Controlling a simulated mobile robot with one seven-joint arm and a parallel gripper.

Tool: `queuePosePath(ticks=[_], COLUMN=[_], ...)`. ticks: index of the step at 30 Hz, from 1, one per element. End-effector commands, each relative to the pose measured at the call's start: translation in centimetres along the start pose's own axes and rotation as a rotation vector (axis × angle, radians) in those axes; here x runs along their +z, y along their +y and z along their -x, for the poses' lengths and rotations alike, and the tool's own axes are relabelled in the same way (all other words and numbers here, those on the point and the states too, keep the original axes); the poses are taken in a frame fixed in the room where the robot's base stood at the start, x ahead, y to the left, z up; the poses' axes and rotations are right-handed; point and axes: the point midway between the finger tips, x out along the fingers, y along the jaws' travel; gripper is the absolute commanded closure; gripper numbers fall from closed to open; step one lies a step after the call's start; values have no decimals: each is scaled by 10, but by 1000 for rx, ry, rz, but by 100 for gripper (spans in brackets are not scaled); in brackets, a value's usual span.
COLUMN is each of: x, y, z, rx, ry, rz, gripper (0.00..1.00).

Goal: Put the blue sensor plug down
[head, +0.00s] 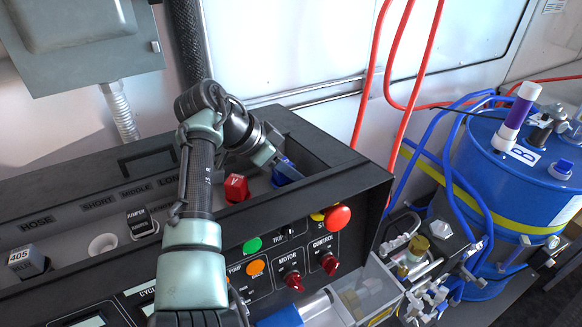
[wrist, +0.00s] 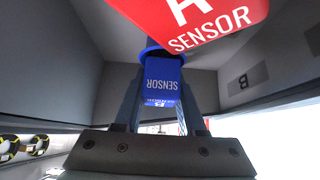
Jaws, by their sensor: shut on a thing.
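The blue sensor plug (head: 287,172) is at the right end of the recessed tray on top of the black console (head: 345,190). My gripper (head: 276,162) reaches down to it from the upper left. In the wrist view the blue plug (wrist: 163,75), lettered SENSOR, sits between the two fingers of my gripper (wrist: 160,95), which are shut on it. Whether the plug touches the tray floor cannot be told. A red sensor plug (head: 236,188) stands to its left in the tray and looms close in the wrist view (wrist: 195,20), lettered A SENSOR.
In the tray's left part are an empty round socket (head: 103,245), a jumper plug (head: 140,222) and a grey 405 plug (head: 27,262). Buttons and knobs, including a red mushroom button (head: 337,216), cover the console front. A blue drum (head: 500,215) with hoses stands at right.

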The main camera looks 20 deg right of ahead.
Motion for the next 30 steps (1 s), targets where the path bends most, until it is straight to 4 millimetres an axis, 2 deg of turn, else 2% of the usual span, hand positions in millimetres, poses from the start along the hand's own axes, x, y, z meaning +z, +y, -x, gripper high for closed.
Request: queuePosePath(ticks=[1, 2, 6, 7, 15, 20, 23, 30], x=[2, 2, 1, 1, 0, -1, 0, 0], y=[0, 0, 0, 0, 0, -1, -1, -1], z=[-2, -3, -2, -2, -1, 9, 26, 80], rx=[1, 1, 1, 1, 1, -2, -4, -5], ry=[0, 0, 0, 0, 0, 2, 2, 2], rz=[0, 0, 0, 0, 0, -1, -2, -1], gripper=[100, 59, 34, 31, 31, 31, 31, 31])
